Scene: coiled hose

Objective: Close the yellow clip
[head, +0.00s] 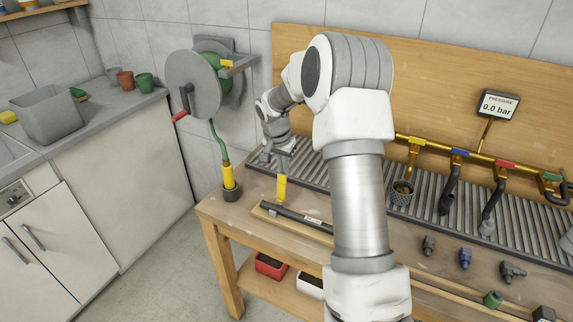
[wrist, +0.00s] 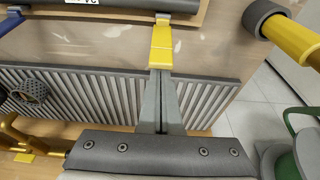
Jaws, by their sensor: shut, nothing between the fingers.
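The yellow clip (head: 281,187) is a flat strip at the left end of a black tube (head: 297,217) on a wooden board on the bench. In the head view it stands up from the tube. In the wrist view the clip (wrist: 161,42) runs from a small grey-blue mount at the tube toward my fingertips. My gripper (head: 283,172) points down just above the clip, shut and empty. In the wrist view my gripper's tips (wrist: 162,74) overlap the clip's near end. I cannot tell whether they touch it.
A hose reel (head: 193,85) hangs on the wall; its yellow nozzle (head: 229,176) stands in a dark cup left of the clip. A slatted rack (head: 310,166) lies behind. Pipes with coloured valves and a gauge reading 0.0 bar (head: 498,104) are at right. Loose fittings lie in front.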

